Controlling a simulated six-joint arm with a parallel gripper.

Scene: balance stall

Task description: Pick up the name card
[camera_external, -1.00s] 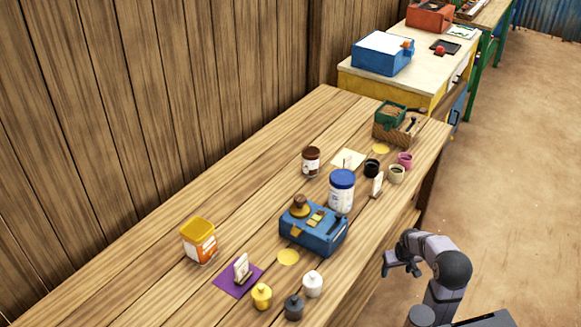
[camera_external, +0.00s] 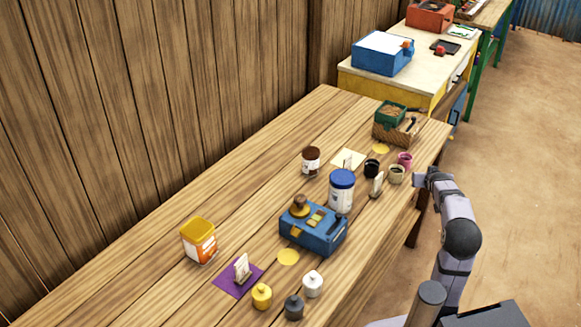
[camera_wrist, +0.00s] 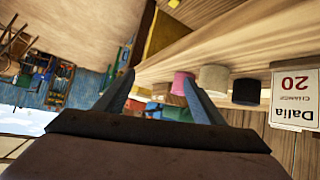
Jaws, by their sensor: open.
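Small white name cards stand upright on the wooden table. One card (camera_external: 376,184) is near the right edge, beside the blue-lidded jar. Another (camera_external: 347,158) is behind it on a cream mat, and a third (camera_external: 242,268) is on a purple mat at the front left. In the wrist view a card reading "Dalia 20" (camera_wrist: 293,98) shows upside down at the right edge; I cannot be sure which card it is. My gripper (camera_external: 420,180) is at the table's right edge, near the cups and apart from the cards. Its open, empty fingers (camera_wrist: 158,95) show in the wrist view.
A pink cup (camera_external: 405,158), a beige cup (camera_external: 397,175) and a black cup (camera_external: 371,167) stand close to the gripper. The blue-lidded jar (camera_external: 341,190) and a blue box (camera_external: 313,232) stand further left. The back left of the table is clear.

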